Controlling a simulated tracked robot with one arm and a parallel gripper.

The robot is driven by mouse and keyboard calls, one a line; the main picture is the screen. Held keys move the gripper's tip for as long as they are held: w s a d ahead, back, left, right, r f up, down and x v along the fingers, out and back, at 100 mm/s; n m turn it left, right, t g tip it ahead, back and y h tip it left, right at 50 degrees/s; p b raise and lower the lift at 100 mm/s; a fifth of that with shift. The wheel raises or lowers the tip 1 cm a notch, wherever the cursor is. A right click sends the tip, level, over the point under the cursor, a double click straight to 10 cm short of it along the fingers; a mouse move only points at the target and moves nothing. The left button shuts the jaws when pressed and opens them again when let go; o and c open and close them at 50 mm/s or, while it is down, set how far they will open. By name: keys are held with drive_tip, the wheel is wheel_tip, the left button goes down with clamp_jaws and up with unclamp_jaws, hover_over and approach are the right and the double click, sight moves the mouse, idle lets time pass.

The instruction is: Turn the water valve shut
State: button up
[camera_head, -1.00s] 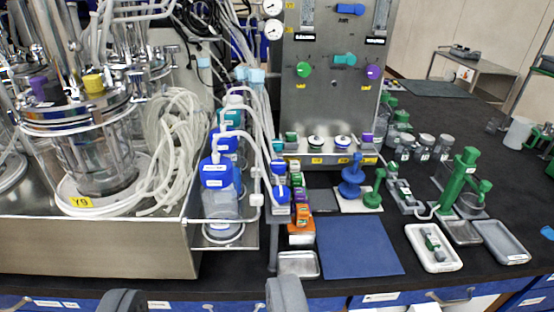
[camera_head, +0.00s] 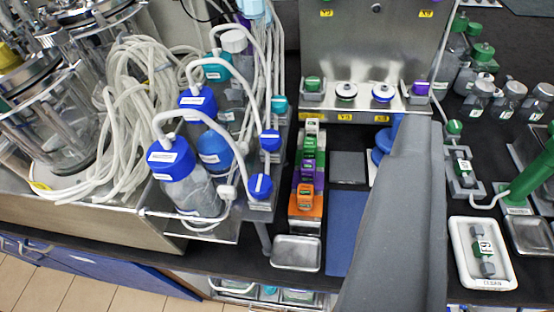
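I cannot tell which part is the water valve; no readable label names it. The upper steel panel (camera_head: 375,45), which carried the coloured knobs and handles a second ago, is now cut off by the top edge, so those knobs and handles are out of view. A large dark grey part, seemingly one finger of my gripper (camera_head: 400,220), stands close to the camera right of centre. It hides part of the blue mat and a blue part behind it. The other finger does not show, and I see nothing held.
Blue-capped bottles (camera_head: 180,165) with white tubing stand at the left, beside a glass vessel (camera_head: 45,125). A steel tray (camera_head: 296,252) lies at the bench front. A white tray (camera_head: 482,252) lies at the right. Orange and green blocks (camera_head: 308,197) stand in a narrow rack.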

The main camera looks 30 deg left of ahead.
drive_tip(key=shift+a, duration=0.15)
drive_tip(key=o, duration=0.3)
drive_tip(key=m+g+p, duration=0.1)
drive_tip(key=g+p, duration=1.4)
drive_tip(key=p, duration=2.2)
hover_over(258, 185)
wheel_tip(258, 185, down, 8)
wheel_tip(258, 185, down, 14)
drive_tip(key=p, duration=0.3)
drive_tip(key=shift+p, duration=0.3)
